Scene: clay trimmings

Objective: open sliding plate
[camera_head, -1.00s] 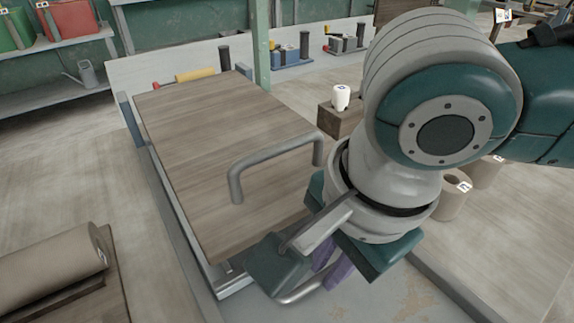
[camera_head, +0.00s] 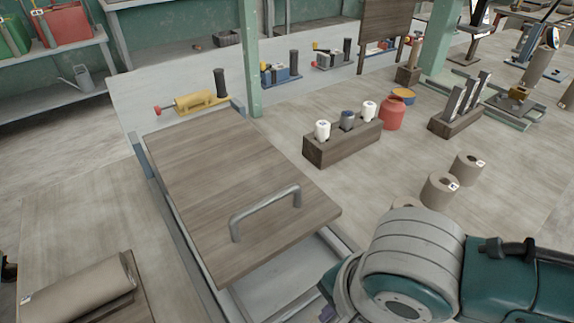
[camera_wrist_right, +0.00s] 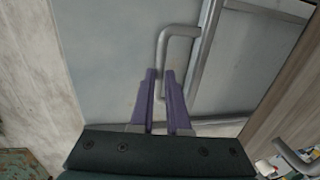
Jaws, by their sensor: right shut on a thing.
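A flat wooden plate (camera_head: 230,180) with a bent metal handle (camera_head: 265,210) lies across a grey metal frame (camera_head: 180,260) in the head view. A grey surface (camera_head: 270,283) shows below the wooden plate's front edge. In the right wrist view, a second metal handle (camera_wrist_right: 180,31) stands on a pale grey plate (camera_wrist_right: 110,60). My right gripper (camera_wrist_right: 159,73) has its purple fingers shut on this handle, at its near leg. In the head view my right arm hides most of that gripper at the lower edge. My left gripper is not in view.
A wooden block (camera_head: 343,148) with several small bottles stands right of the wooden plate. A red jar (camera_head: 392,114) and brown rolls (camera_head: 440,190) stand further right. A large roll (camera_head: 75,290) lies at the lower left. A green post (camera_head: 250,60) rises behind.

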